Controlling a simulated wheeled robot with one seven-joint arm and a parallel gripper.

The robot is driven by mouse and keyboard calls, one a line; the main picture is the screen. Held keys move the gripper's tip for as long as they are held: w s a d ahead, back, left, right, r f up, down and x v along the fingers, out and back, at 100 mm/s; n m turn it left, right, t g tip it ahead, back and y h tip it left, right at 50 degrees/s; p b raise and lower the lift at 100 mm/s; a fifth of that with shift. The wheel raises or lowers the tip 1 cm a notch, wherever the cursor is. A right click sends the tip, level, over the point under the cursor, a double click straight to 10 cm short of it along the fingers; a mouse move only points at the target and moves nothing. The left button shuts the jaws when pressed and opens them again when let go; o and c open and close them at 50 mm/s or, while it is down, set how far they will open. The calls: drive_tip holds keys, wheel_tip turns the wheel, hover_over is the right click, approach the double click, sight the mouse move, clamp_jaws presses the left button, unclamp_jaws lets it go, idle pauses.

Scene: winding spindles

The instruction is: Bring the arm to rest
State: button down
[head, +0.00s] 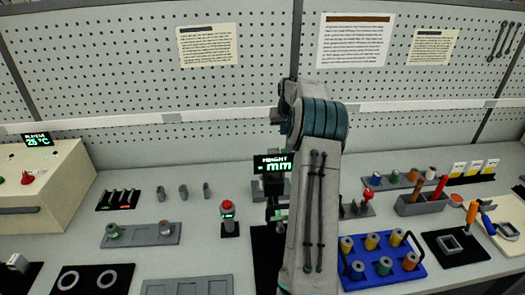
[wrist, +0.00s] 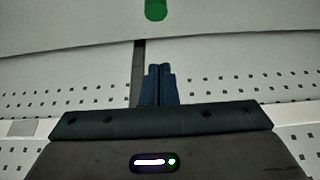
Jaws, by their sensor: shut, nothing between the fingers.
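My arm rises through the middle of the head view and bends at its dark teal joint in front of the pegboard. I cannot make out my gripper in that view; the arm's own links cover the area behind them. In the wrist view my gripper (wrist: 158,68) shows with its two dark fingers together and nothing between them. Behind the fingers are the perforated board and a pale band. A green round-ended shape (wrist: 156,10) lies at the top edge of the wrist view, apart from the fingers.
A height display (head: 273,164) stands close left of my arm. A blue tray (head: 400,279) of spools is at right front, with a grey tool holder (head: 421,206) behind. A beige machine (head: 60,185) stands far left. A red-topped device (head: 228,219) stands left of centre.

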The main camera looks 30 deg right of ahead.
drive_tip(key=s+a+r+n+b, duration=0.1)
drive_tip(key=s+a+r, duration=0.25)
drive_tip(key=a, duration=0.55)
drive_tip(key=s+a+r+n+b, duration=0.1)
drive_tip(key=s+a+r, duration=0.3)
drive_tip(key=a, duration=0.5)
drive_tip(key=s+a+r+n+b, duration=0.1)
drive_tip(key=s+a+r, duration=0.1)
drive_tip(key=s+a, duration=0.5)
drive_tip(key=s+a+f+n+y+b, duration=0.1)
drive_tip(key=s+a+f, duration=0.2)
drive_tip(key=s+a, duration=0.4)
drive_tip(key=s+a+f+n+y+b, duration=0.1)
drive_tip(key=s+a+f, duration=0.3)
drive_tip(key=s+a, duration=0.4)
drive_tip(key=s, duration=0.6)
drive_tip(key=shift+s+f+b, duration=0.15)
drive_tip(key=shift+s+b, duration=0.25)
drive_tip(key=shift+a, duration=0.1)
